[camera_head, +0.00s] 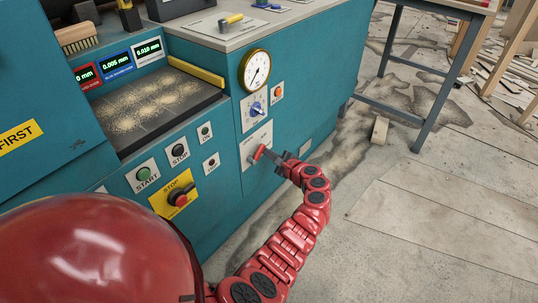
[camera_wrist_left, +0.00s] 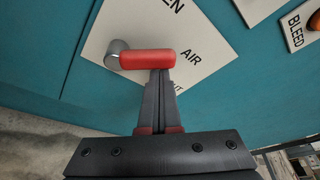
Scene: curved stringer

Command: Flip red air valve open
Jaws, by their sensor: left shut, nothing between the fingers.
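The red air valve handle (camera_head: 258,152) is on a pale plate (camera_head: 249,143) low on the teal machine's front. In the left wrist view the handle (camera_wrist_left: 147,60) is a red lever on a grey round pivot at its left end, pointing right. The plate there reads "AIR", with partial words ending in "EN" and "UT". My left gripper (camera_head: 271,157) is shut and empty at the handle. In the left wrist view its fingertips (camera_wrist_left: 160,76) meet the handle's lower edge near its free end; whether they touch I cannot tell. My right gripper is not in view.
A blue knob (camera_head: 256,109) and a dial gauge (camera_head: 256,70) sit above the valve. Start and stop buttons (camera_head: 180,198) are to the left. A "BLEED" label (camera_wrist_left: 297,18) is near the valve. A metal-legged table (camera_head: 433,85) stands to the right; the floor between is open.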

